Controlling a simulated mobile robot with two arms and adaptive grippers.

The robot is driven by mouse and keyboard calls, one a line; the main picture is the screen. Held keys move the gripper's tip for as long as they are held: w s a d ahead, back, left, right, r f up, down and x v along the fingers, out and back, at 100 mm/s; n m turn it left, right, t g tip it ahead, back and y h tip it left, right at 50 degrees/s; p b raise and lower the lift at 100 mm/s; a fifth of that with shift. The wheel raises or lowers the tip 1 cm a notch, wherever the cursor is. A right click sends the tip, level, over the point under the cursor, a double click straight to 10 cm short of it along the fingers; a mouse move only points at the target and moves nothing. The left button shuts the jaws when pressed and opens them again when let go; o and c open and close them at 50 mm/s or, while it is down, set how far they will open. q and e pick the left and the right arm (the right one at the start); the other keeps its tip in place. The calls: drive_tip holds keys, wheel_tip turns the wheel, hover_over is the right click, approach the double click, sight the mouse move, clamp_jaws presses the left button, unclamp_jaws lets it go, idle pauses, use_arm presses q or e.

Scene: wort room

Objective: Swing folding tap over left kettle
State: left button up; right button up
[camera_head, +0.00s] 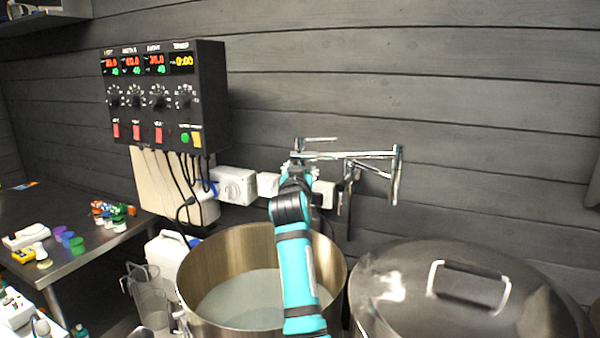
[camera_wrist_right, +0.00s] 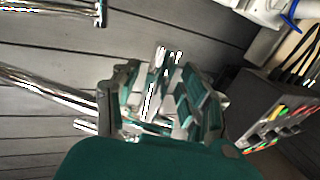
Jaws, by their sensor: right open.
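The folding tap (camera_head: 350,155) is a chrome, jointed pipe on the wall, above and between the two kettles. The left kettle (camera_head: 197,290) is an open steel pot with pale liquid inside. My right gripper (camera_head: 297,172) is at the tap's left end, above the left kettle's back rim. In the right wrist view, the right gripper's fingers (camera_wrist_right: 168,98) are open, with chrome parts of the tap between or just behind them. The tap's pipe (camera_wrist_right: 45,88) also runs in from the left there. Contact cannot be told. My left gripper is not in view.
The right kettle's lid (camera_head: 465,290) is closed, with a loop handle. A black control box (camera_head: 165,100) hangs on the wall at left, with cables below and white sockets (camera_head: 233,185). A metal table (camera_head: 90,245) with small items stands at left. A white jug (camera_head: 168,255) stands beside the left kettle.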

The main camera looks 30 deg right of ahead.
drive_tip(key=v, duration=0.7)
drive_tip(key=shift+a, duration=0.2)
